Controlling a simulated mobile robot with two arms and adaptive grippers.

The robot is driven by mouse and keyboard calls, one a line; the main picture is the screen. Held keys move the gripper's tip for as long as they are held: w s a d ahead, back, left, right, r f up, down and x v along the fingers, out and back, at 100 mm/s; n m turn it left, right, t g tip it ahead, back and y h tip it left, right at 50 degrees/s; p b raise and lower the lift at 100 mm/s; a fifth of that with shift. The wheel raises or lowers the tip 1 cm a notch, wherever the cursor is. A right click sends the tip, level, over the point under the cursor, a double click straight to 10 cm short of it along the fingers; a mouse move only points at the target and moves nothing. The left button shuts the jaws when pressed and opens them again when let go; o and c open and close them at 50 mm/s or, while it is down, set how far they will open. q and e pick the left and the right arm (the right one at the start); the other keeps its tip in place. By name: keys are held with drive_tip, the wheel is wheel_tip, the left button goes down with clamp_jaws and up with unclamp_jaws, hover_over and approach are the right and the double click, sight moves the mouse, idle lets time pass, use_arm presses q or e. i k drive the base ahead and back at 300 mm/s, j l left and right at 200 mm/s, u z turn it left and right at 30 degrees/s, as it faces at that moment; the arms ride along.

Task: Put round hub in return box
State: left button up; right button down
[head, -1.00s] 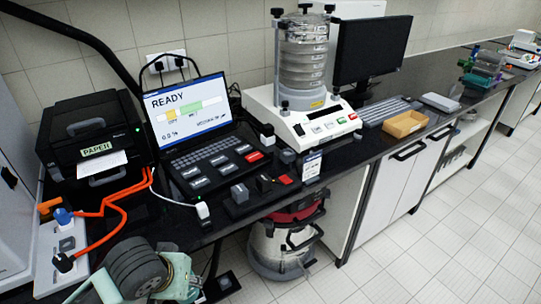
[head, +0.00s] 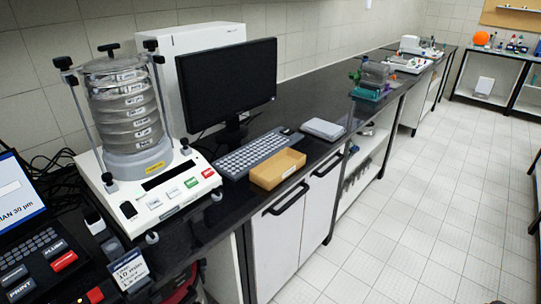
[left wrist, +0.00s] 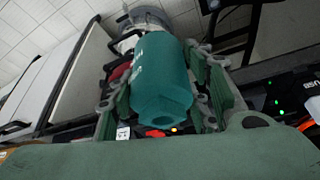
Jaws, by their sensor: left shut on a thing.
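In the left wrist view my left gripper (left wrist: 165,95) is shut on a teal, rounded block with white marks on its side and a small hole in its end face. I take this block to be the round hub (left wrist: 160,85); it is held between the two green fingers. A shallow, open tan box (head: 278,168), which looks like the return box, stands at the bench's front edge in the head view. Its inside looks empty from here. Neither gripper shows in the head view, so the distance from the hub to the box cannot be told.
The sieve shaker (head: 140,130) stands left of the box. A keyboard (head: 255,152) and monitor (head: 228,85) are behind it, and a flat grey device (head: 323,129) is to its right. The laptop (head: 22,215) is at far left. The floor (head: 420,190) is clear.

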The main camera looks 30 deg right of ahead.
sight(273, 175)
drive_tip(key=i+l+u, duration=0.15)
drive_tip(key=l+u, duration=0.3)
drive_tip(key=l, duration=0.95)
drive_tip(key=k+l+u, duration=0.1)
drive_tip(key=l+u, duration=0.3)
drive_tip(key=l, duration=0.95)
